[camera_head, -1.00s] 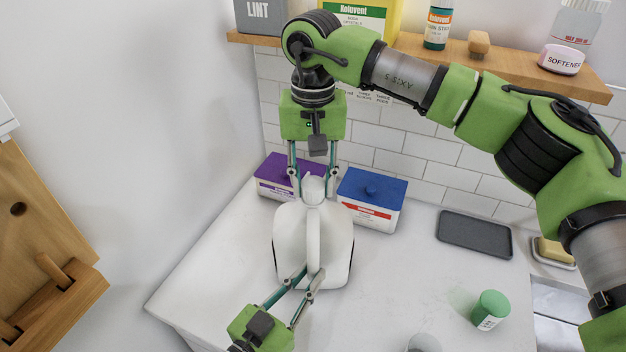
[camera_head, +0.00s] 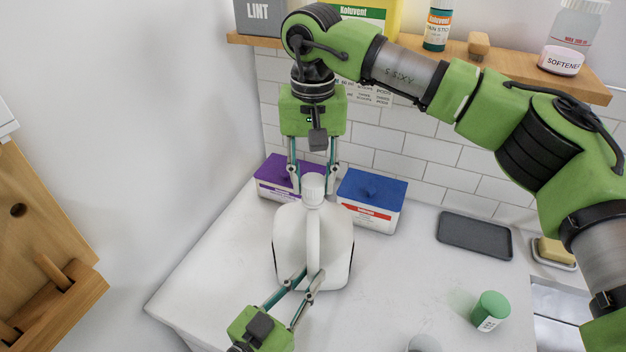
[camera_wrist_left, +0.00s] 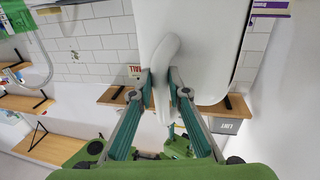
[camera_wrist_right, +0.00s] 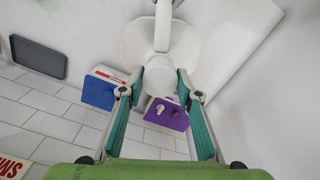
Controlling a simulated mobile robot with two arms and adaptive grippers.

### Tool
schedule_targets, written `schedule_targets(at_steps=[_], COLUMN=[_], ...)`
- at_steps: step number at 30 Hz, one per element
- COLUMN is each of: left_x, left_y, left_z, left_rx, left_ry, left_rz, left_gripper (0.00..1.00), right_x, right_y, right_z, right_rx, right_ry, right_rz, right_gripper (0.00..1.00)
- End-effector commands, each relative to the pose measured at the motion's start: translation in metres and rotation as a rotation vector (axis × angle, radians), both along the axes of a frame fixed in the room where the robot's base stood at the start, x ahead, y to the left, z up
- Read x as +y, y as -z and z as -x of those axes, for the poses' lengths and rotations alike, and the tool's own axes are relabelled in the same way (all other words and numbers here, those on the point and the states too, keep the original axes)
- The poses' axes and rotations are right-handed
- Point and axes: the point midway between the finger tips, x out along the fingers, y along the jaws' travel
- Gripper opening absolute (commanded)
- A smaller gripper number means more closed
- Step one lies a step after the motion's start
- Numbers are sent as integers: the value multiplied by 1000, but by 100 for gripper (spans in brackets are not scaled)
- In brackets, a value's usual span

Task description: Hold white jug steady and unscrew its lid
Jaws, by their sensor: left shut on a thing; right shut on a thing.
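The white jug (camera_head: 288,245) stands upright on the white counter, its handle (camera_head: 313,240) facing me. My left gripper (camera_head: 304,280) is shut on the lower part of that handle; the left wrist view shows its fingers on either side of the handle (camera_wrist_left: 165,65). The white lid (camera_head: 313,186) is at the jug's top. My right gripper (camera_head: 313,185) comes down from above, shut on the lid with one finger on each side. The right wrist view shows the lid (camera_wrist_right: 160,78) between its fingertips. Whether the lid is still seated on the neck is hard to see.
A purple-lidded box (camera_head: 276,174) and a blue-lidded box (camera_head: 371,190) stand close behind the jug. A dark tray (camera_head: 474,233) and a green-capped container (camera_head: 490,308) are to the right. A wooden shelf (camera_head: 510,70) with bottles runs above. The counter right of the jug is mostly clear.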

Motion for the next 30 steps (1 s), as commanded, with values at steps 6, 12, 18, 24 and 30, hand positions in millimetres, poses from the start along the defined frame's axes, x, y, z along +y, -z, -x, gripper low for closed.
schedule_targets(at_steps=[6, 12, 18, 24, 30], left_x=[0, 0, 0, 0, 0], left_y=[2, 2, 2, 2, 2], left_z=[1, 1, 1, 1, 1], left_rx=[6, 5, 5, 5, 5], left_ry=[0, 0, 0, 0, 0], left_rz=[1, 0, 0, 0, 0], left_gripper=[0, 0, 0, 0, 0], right_x=[0, 0, 0, 0, 1], right_y=[-8, -12, -12, -22, -47], right_z=[0, 0, 0, 0, 0], right_rx=[-2, 0, 0, -2, -3], right_ry=[0, 0, 0, 0, 1], right_rz=[0, 0, 0, -1, -1], right_gripper=[6, 6, 6, 6, 6])
